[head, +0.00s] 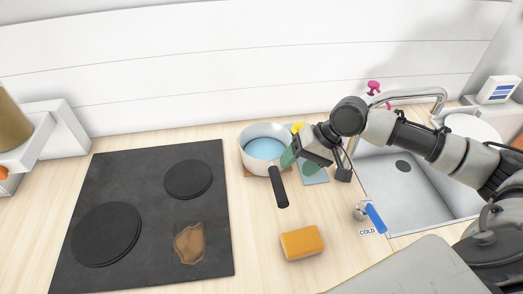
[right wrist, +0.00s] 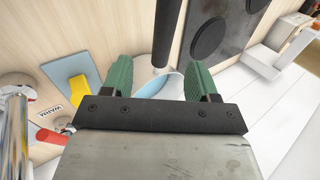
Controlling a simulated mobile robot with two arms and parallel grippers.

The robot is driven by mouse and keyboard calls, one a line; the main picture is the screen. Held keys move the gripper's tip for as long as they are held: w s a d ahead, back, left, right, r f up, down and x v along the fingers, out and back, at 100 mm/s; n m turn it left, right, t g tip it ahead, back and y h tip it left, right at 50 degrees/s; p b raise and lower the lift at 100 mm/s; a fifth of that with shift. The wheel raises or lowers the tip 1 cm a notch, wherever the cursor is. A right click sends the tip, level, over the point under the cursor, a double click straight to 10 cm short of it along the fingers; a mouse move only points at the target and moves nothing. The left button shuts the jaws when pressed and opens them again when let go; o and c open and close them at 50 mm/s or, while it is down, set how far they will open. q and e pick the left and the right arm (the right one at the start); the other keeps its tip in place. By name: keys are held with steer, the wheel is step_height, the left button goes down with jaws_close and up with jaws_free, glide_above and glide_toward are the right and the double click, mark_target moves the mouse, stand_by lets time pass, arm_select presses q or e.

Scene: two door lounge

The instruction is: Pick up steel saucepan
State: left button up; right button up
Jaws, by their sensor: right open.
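The steel saucepan (head: 250,161) stands on the wooden counter right of the cooktop, pale blue inside, its black handle pointing toward the front. My right gripper (head: 297,160) is at its right side with green fingers apart; one finger overlaps the pan's right edge in the picture. In the right wrist view the open fingers (right wrist: 160,72) have part of the saucepan (right wrist: 168,84) and its handle (right wrist: 162,32) between and beyond them. The gripper's dark bar hides the rest of the pan. I cannot tell whether a finger touches it. My left gripper is not in view.
The black cooktop (head: 145,210) with a brown stain (head: 189,243) lies left. An orange sponge (head: 302,242) lies in front of the pan. The sink (head: 415,190), faucet (head: 415,96) and blue tap lever (head: 375,217) are right.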

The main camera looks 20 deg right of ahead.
mark_target(280, 180)
steer(key=x, duration=0.2)
steer(key=p+x, duration=0.1)
steer(key=x, duration=0.2)
steer(key=shift+s+a+r, duration=0.1)
steer(key=shift+s+a, duration=0.05)
steer(key=shift+s, duration=0.1)
steer(key=p+x, duration=0.1)
steer(key=x, duration=0.3)
steer(key=shift+s+a+p, duration=0.1)
steer(key=shift+a+p, duration=0.2)
steer(key=shift+p, duration=0.1)
steer(key=shift+a+f, duration=0.1)
steer(key=shift+f, duration=0.25)
steer(key=shift+c, duration=0.2)
steer(key=c, duration=0.5)
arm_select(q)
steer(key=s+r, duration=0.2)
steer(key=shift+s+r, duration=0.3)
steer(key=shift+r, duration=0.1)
arm_select(e)
steer(key=c, duration=0.5)
